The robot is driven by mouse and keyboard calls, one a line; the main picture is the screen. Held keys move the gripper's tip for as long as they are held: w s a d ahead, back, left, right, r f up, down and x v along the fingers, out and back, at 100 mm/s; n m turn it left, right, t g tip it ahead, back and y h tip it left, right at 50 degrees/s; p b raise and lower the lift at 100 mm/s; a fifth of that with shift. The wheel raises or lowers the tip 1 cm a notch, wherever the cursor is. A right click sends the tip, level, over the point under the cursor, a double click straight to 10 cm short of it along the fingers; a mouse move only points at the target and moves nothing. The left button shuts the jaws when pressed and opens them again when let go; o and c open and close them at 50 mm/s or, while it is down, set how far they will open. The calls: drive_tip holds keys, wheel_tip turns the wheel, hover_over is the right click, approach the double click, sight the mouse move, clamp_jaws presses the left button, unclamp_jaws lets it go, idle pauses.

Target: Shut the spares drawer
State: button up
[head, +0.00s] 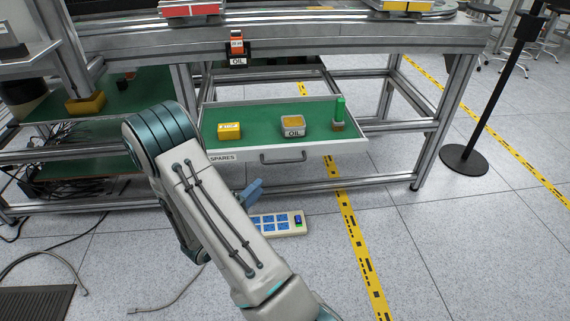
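The spares drawer (330,157) stands pulled out under the workbench, with a white front panel, a green liner and a label reading SPARES. Its dark bar handle (283,160) is at the middle of the front.
The workbench (300,38) has metal legs on both sides of the drawer. A pale panel with blue squares (278,225) lies below the drawer front. A black post (490,100) stands at right.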

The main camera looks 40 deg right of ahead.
sight(285, 161)
drive_tip(key=b+x, duration=0.2)
drive_tip(key=x, duration=1.1)
drive_tip(key=shift+d, duration=0.25)
drive_tip(key=shift+c, duration=0.3)
clamp_jaws()
